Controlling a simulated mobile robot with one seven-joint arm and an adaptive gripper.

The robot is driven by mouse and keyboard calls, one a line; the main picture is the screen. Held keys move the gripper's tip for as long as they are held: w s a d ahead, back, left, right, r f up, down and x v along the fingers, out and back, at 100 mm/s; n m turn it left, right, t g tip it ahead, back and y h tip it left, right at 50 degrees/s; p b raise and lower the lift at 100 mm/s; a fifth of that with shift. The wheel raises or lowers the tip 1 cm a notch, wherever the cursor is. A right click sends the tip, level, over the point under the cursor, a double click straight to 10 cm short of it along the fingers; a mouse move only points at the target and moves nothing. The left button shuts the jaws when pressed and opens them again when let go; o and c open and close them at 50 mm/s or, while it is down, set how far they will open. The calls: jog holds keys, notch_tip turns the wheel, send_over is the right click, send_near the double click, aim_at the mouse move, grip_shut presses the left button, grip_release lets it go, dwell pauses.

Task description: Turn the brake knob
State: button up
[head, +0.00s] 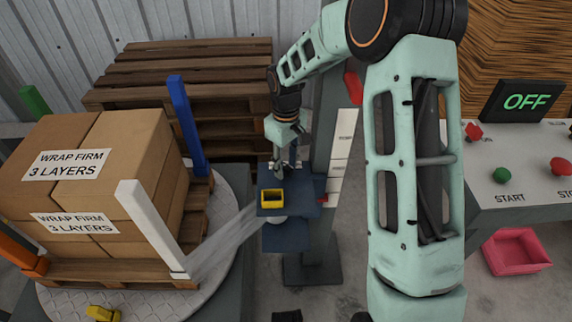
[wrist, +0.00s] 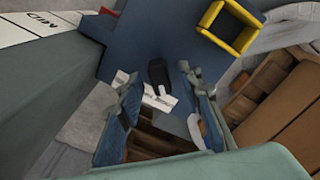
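A small black knob (wrist: 157,72) with a pale marker by it shows on the blue carriage (wrist: 125,45) in the wrist view. I take it to be the brake knob; I cannot make it out in the head view. My gripper (wrist: 158,80) is open, and its two fingers show on either side of the knob, apart from it in the picture. In the head view my gripper (head: 280,166) points down just above the carriage (head: 301,209), behind a yellow-rimmed box (head: 271,198). That box also shows in the wrist view (wrist: 232,25).
Wrapped boxes (head: 95,150) stand on a pallet on a round turntable (head: 215,255) at left, with clear film stretched to the carriage. A grey mast (head: 320,250) stands beside the carriage. A control desk (head: 510,215) with buttons and an OFF display is at right.

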jog(key=shift+c, duration=0.5)
grip_shut()
jog(key=m, duration=0.4)
jog(key=shift+m, duration=2.3)
jog(key=shift+o, duration=0.5)
grip_release()
